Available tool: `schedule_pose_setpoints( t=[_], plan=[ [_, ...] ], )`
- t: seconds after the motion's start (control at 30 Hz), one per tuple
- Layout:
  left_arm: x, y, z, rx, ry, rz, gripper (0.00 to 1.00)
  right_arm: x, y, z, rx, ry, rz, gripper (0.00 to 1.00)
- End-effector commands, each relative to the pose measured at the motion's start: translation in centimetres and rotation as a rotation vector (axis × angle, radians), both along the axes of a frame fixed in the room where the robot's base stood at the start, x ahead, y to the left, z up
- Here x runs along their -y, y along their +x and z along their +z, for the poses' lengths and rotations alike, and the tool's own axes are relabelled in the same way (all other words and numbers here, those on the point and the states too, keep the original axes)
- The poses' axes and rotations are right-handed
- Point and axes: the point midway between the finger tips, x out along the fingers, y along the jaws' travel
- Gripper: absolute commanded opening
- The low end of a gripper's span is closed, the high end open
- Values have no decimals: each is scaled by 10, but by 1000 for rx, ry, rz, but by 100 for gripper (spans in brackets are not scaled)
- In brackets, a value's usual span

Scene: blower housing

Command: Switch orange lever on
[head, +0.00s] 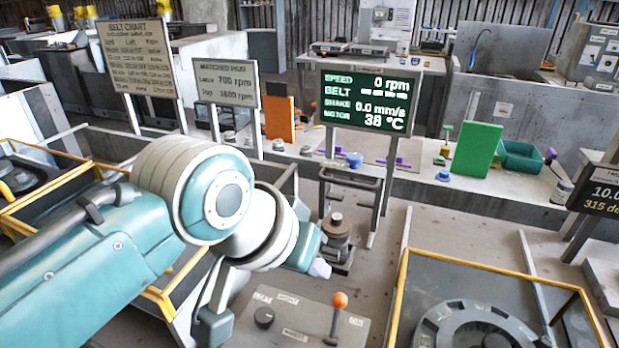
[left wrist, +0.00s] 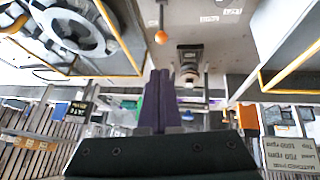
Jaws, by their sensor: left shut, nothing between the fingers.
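The orange lever (head: 340,300) is an orange ball on a thin grey stem, rising from a grey control panel (head: 288,322) at the bottom of the head view. Its stem stands nearly upright. The orange ball also shows near the top of the left wrist view (left wrist: 161,38). My left gripper (head: 320,268) is above and behind the lever in the head view, apart from it. In the left wrist view its dark purple fingers (left wrist: 164,85) are together with nothing between them. My right gripper is not in view.
A black knob (head: 264,317) sits left of the lever on the panel. A small motor-like unit (head: 337,235) stands behind it. A yellow-railed bay (head: 490,264) is at right. A dark display (head: 366,99) reads 0 rpm and 38 °C.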

Motion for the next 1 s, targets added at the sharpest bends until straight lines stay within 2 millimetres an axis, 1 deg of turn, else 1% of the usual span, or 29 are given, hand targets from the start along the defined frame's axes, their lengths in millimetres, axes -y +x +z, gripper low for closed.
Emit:
schedule_pose_setpoints(
  t=[0.03,0.2,0.3,0.4,0.77,0.83,0.87,0.93,0.97,1.0],
  plan=[
    [-3,-2,11,3,-1,0,0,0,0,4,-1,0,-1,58],
    [-11,-9,35,2,1,0,0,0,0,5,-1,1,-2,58],
    [-14,-12,45,1,0,2,0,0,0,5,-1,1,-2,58],
    [-16,-13,50,0,0,1,0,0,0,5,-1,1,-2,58],
    [-16,-14,52,-2,0,1,0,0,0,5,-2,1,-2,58],
    [-17,-17,50,-5,0,2,0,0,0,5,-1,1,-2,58],
    [-18,-21,49,-8,0,4,0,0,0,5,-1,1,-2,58],
    [-24,-34,42,-21,1,12,0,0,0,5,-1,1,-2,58],
    [-28,-42,39,-27,3,18,0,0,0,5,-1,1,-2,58],
    [-36,-56,34,-40,8,31,0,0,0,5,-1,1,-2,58]
  ],
)
